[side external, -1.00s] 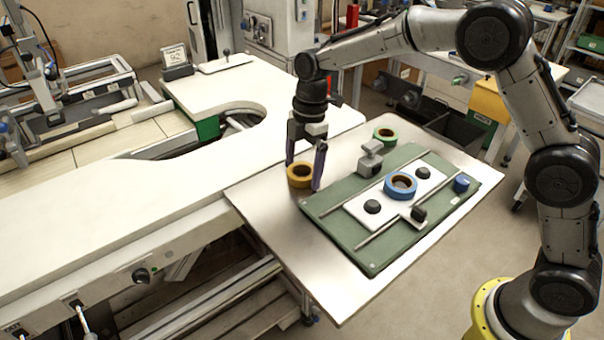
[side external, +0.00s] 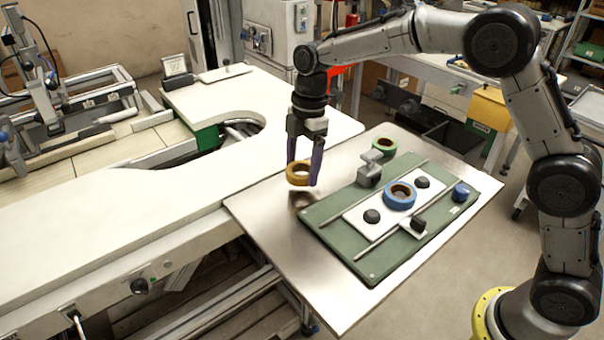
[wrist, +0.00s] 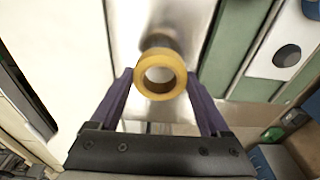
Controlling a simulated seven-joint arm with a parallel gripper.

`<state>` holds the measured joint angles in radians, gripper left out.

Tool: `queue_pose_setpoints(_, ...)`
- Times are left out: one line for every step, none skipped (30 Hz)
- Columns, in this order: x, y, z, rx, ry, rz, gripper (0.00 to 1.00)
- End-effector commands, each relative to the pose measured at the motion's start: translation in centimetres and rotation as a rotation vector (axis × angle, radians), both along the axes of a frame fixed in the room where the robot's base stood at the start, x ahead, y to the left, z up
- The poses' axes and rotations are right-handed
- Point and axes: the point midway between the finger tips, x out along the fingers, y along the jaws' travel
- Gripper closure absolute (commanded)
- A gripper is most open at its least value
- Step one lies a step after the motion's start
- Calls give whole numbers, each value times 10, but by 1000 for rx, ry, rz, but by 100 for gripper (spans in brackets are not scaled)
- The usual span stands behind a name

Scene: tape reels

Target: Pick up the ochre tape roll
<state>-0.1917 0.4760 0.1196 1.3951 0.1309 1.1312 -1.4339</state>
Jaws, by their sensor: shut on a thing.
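The ochre tape roll (side external: 299,173) is held between the fingers of my gripper (side external: 304,176), above the bare metal table. Its shadow or reflection shows on the metal below it, apart from the roll. In the wrist view the ochre tape roll (wrist: 160,58) sits between the two purple fingertips of my gripper (wrist: 161,76), its open centre facing the camera. The fingers touch its outer sides.
The metal table (side external: 262,218) carries a green board (side external: 352,258) with a blue tape roll (side external: 400,204), black knobs, rails and a grey clamp (side external: 370,174). A green tape roll (side external: 384,142) lies behind it. A blue knob (side external: 461,193) is at the right.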

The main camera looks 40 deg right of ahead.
Motion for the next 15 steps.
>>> queue_pose_setpoints(-7,-2,11,1,-4,0,74)
queue_pose_setpoints(-11,-3,16,1,-5,-1,74)
queue_pose_setpoints(-18,-5,24,1,-6,-1,74)
queue_pose_setpoints(-23,-6,31,1,-6,-1,74)
queue_pose_setpoints(-29,-7,38,1,-6,-1,74)
queue_pose_setpoints(-36,-9,47,1,-7,-1,74)
queue_pose_setpoints(-42,-11,54,1,-7,-1,74)
queue_pose_setpoints(-48,-12,61,1,-7,-1,74)
queue_pose_setpoints(-57,-15,67,0,-4,0,74)
queue_pose_setpoints(-65,-16,69,0,-3,0,74)
queue_pose_setpoints(-71,-18,72,0,-3,0,74)
queue_pose_setpoints(-80,-20,75,1,-4,0,74)
queue_pose_setpoints(-86,-22,78,0,-2,0,74)
queue_pose_setpoints(-91,-23,80,0,-3,0,74)
queue_pose_setpoints(-99,-25,83,0,-2,0,74)
